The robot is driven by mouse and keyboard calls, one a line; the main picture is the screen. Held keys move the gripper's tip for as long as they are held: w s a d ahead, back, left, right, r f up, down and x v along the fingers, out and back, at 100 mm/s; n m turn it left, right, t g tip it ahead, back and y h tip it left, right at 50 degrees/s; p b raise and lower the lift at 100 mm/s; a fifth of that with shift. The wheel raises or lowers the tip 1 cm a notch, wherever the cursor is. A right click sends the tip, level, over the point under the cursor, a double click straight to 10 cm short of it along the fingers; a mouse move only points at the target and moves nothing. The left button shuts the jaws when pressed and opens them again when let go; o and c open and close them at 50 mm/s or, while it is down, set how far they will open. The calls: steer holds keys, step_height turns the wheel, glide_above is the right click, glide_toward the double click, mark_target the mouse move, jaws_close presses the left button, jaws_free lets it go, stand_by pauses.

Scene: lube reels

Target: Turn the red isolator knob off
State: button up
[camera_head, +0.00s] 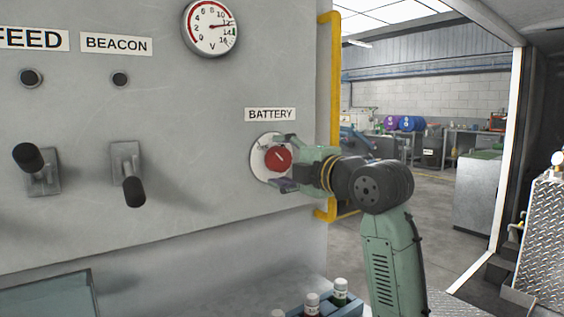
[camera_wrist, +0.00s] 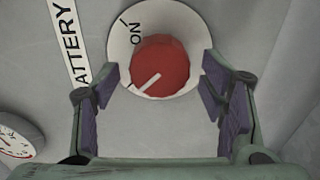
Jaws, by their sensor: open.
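The red isolator knob (camera_head: 278,159) sits on a round white plate under the BATTERY label (camera_head: 270,114) on the grey panel. In the wrist view the knob (camera_wrist: 163,66) carries a white line. That line slants toward the lower left, away from the ON mark (camera_wrist: 136,33) at the plate's upper left. My gripper (camera_head: 284,164) is open at the knob. In the wrist view its two purple-padded fingers (camera_wrist: 160,84) stand on either side of the knob's lower part, with gaps visible. Whether the fingertips reach the knob's full depth is unclear.
Two black-handled levers (camera_head: 130,175) and (camera_head: 33,161) stick out of the panel at left. A gauge (camera_head: 209,27) is above. A yellow pipe (camera_head: 328,110) runs along the panel's right edge. A blue crate of bottles (camera_head: 333,304) stands below my arm.

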steer(key=v, duration=1.2)
